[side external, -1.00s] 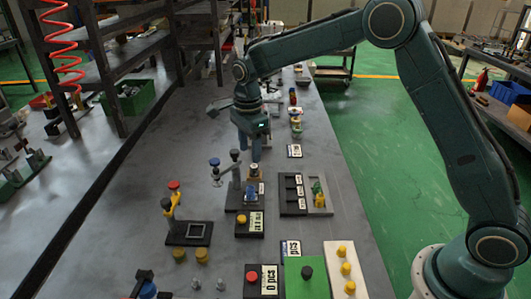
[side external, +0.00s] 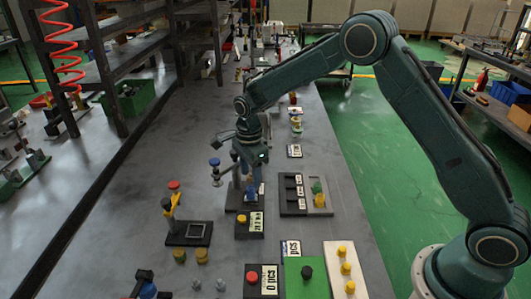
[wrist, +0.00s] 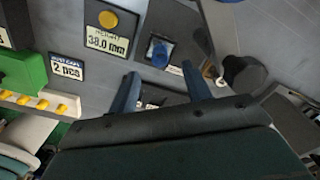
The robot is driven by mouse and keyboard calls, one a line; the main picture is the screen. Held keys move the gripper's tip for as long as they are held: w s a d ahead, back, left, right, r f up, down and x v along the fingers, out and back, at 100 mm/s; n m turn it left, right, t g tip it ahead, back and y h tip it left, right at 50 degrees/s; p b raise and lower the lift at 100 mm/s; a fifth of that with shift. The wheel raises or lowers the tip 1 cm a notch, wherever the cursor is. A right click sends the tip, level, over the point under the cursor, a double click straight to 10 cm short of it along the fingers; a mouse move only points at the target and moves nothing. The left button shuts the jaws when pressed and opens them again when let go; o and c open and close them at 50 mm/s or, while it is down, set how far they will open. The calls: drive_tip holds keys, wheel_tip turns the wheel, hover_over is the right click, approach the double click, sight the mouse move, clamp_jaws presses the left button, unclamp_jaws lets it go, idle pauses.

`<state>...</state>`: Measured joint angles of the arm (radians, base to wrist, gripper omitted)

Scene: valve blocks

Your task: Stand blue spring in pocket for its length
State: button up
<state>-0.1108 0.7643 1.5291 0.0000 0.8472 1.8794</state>
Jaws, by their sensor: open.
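A small blue piece (wrist: 158,52), which looks like the blue spring, stands upright on a dark gauge base with a display (wrist: 107,40) reading "HEIGHT 38.0 mm". The blue piece (side external: 251,192) shows partly in the side external view, close under my gripper (side external: 255,184). A dark tray with labelled pockets (side external: 284,207) lies just right of the gauge in the side external view. Its pocket insides are too small to make out.
A post with a blue knob (side external: 214,162) stands left of my gripper. A stand with a red knob (side external: 173,184) is at left. A white board with yellow caps (side external: 334,258) is at front right.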

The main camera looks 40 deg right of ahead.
sight(251, 187)
drive_tip(key=shift+a+f, duration=0.1)
drive_tip(key=shift+f, duration=2.35)
clamp_jaws()
